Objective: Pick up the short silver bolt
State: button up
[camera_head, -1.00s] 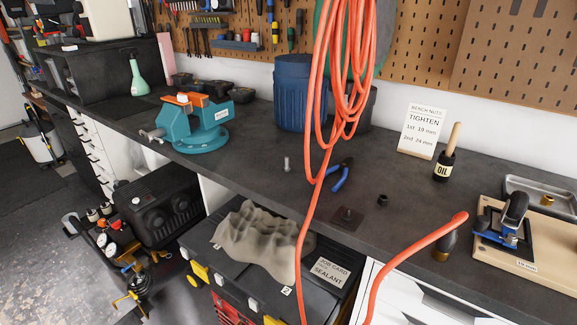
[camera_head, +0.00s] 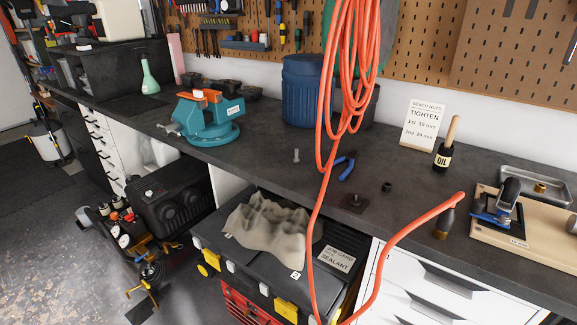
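A short silver bolt (camera_head: 296,156) stands upright on the dark workbench top (camera_head: 262,168), right of the teal vise and left of the hanging orange hose. It is small in the head view, and nothing covers it. My gripper and arm are not in view.
The orange hose (camera_head: 325,130) hangs in front of the bench, right of the bolt. Blue-handled pliers (camera_head: 347,166), a dark nut (camera_head: 387,187) and a small dark plate (camera_head: 354,202) lie further right. The teal vise (camera_head: 208,120) stands left. A blue bin (camera_head: 304,92) stands behind.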

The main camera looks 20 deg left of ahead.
aim_at(297, 160)
jog(key=z, duration=0.05)
jog(key=k, duration=0.3)
jog(key=z, duration=1.75)
jog(key=k, duration=1.65)
jog(key=u, duration=1.95)
jog(key=i, duration=0.85)
jog(key=u, duration=0.1)
